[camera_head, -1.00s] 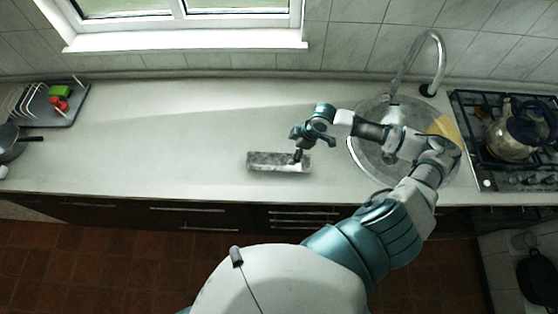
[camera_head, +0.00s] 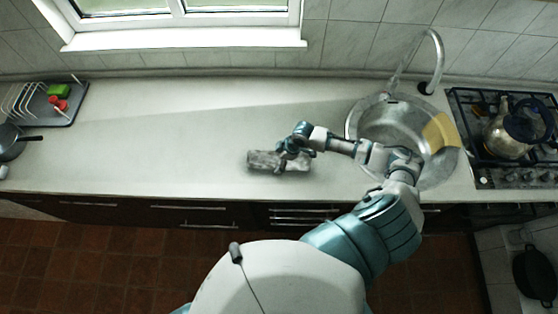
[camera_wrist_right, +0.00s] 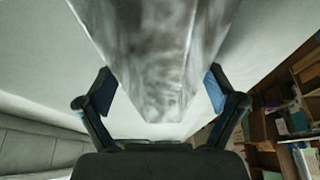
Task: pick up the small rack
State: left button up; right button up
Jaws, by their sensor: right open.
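The small rack (camera_head: 262,161) is a mottled grey, long, narrow block-like piece lying on the counter left of the sink. My right gripper (camera_head: 284,158) is over the right half of the rack and partly hides it. In the right wrist view the rack (camera_wrist_right: 155,50) runs between the two open fingers of my right gripper (camera_wrist_right: 160,85). One finger is on each side, with a gap visible at the left finger; contact at the right one is hard to tell. My left gripper is not in view.
The steel sink (camera_head: 388,122) with a yellow board (camera_head: 441,131) on its rim is to the right, beside the hob with a kettle (camera_head: 509,133). A dish rack (camera_head: 48,105) and a pan (camera_head: 10,142) are at far left. The counter between is clear.

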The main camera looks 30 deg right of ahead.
jog(key=c, duration=1.3)
jog(key=shift+r, duration=0.1)
jog(key=shift+c, duration=0.3)
